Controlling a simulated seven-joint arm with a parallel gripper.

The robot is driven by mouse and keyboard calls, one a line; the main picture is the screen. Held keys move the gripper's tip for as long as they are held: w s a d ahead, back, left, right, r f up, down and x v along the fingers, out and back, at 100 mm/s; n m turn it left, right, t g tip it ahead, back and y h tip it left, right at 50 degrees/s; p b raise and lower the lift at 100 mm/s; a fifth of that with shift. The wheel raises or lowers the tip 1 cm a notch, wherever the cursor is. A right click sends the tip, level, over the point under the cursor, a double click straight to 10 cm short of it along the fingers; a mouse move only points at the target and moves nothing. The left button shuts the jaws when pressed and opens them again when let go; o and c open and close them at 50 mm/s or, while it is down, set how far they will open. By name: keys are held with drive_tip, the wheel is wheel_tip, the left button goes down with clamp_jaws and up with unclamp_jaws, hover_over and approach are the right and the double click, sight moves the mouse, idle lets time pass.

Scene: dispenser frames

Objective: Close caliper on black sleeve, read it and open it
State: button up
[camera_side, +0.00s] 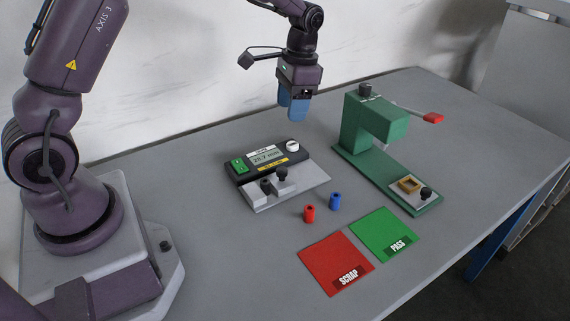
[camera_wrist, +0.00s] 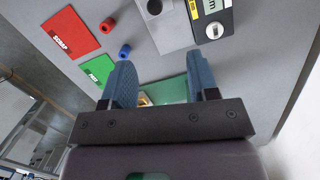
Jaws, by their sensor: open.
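The caliper (camera_side: 312,177) is a light grey bed with a black readout box; its small display (camera_side: 266,157) seems to show 29.7 mm. A dark piece, seemingly the black sleeve (camera_side: 266,187), sits among the grey jaw blocks, beside a black knob (camera_side: 282,173); I cannot tell whether the jaws touch it. My gripper (camera_side: 293,107) is open and empty, raised behind the caliper. In the wrist view my blue fingers (camera_wrist: 160,65) are spread apart, with the caliper bed (camera_wrist: 168,36) and its white dial (camera_wrist: 214,30) beyond them. The black sleeve is not clear there.
A red sleeve (camera_side: 309,214) and a blue sleeve (camera_side: 335,201) stand in front of the caliper. The red SCRAP mat (camera_side: 333,259) and green PASS mat (camera_side: 381,230) are empty. A green press (camera_side: 370,126) with a red-tipped lever (camera_side: 432,118) stands to the right.

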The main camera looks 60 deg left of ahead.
sight(282, 169)
drive_tip(key=shift+m+t, duration=0.3)
drive_tip(key=shift+t, duration=0.6)
drive_tip(key=s+f, duration=0.1)
drive_tip(key=f, duration=0.4)
drive_tip(key=s+f, duration=0.1)
drive_tip(key=f, duration=0.9)
drive_tip(key=shift+s+d+f, duration=0.3)
drive_tip(key=shift+s+f, duration=0.1)
drive_tip(key=shift+c, duration=0.2)
